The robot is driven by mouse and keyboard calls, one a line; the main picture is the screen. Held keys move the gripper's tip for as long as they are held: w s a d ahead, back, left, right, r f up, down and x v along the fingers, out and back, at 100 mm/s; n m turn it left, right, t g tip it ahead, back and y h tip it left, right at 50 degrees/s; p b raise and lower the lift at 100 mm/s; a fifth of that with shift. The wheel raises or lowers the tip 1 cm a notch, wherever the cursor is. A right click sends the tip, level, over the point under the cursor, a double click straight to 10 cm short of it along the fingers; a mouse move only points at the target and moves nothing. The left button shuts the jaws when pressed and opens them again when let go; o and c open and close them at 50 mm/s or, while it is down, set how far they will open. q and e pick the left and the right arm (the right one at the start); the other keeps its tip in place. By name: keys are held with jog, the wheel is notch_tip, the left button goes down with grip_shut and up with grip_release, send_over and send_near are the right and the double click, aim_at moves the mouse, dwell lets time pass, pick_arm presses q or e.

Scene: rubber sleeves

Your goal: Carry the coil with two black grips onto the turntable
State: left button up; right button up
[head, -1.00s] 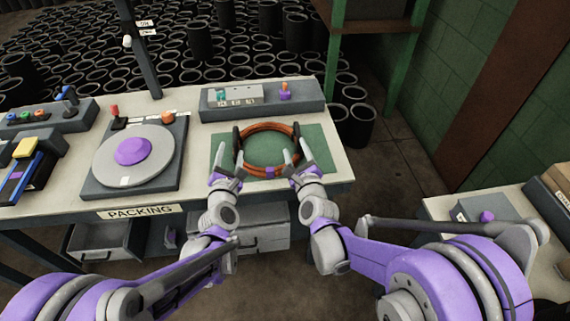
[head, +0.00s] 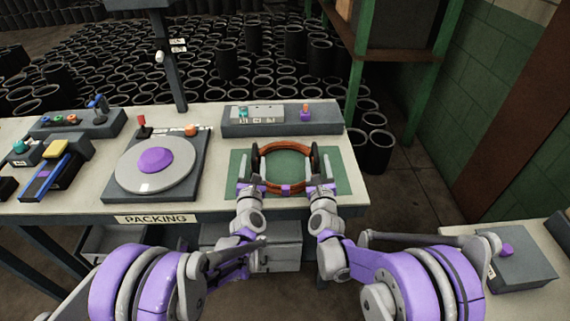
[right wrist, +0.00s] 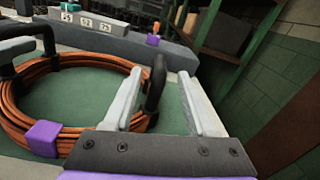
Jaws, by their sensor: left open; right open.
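The copper-orange coil (head: 267,181) lies flat on a green mat on the packing bench. One black grip (head: 255,158) stands at its left side and another (head: 315,158) at its right. My left gripper (head: 247,171) is open at the left grip; whether its fingers straddle it is unclear. My right gripper (head: 325,170) is open at the right grip. In the right wrist view that grip (right wrist: 154,88) shows between the two open fingers, close to the left finger. The turntable (head: 178,178), a grey disc with a purple centre, stands left of the mat and is empty.
A grey control box (head: 278,128) sits behind the mat. A dark post (head: 177,80) rises behind the turntable. Panels with buttons and a yellow block (head: 57,147) stand at the far left. A green shelf frame (head: 356,75) stands at back right.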

aim_at(254, 144)
pick_arm(q)
jog(key=shift+w+a, duration=0.1)
jog(key=shift+w, duration=2.6)
pick_arm(e)
jog(key=shift+w+a, duration=0.1)
jog(key=shift+w, duration=2.6)
pick_arm(q)
jog(key=shift+c, duration=0.2)
pick_arm(e)
jog(key=shift+c, duration=0.2)
pick_arm(q)
grip_shut()
pick_arm(e)
grip_shut()
pick_arm(q)
jog(key=shift+a+r, duration=0.1)
jog(key=shift+a, duration=0.05)
pick_arm(e)
jog(key=shift+r, duration=0.1)
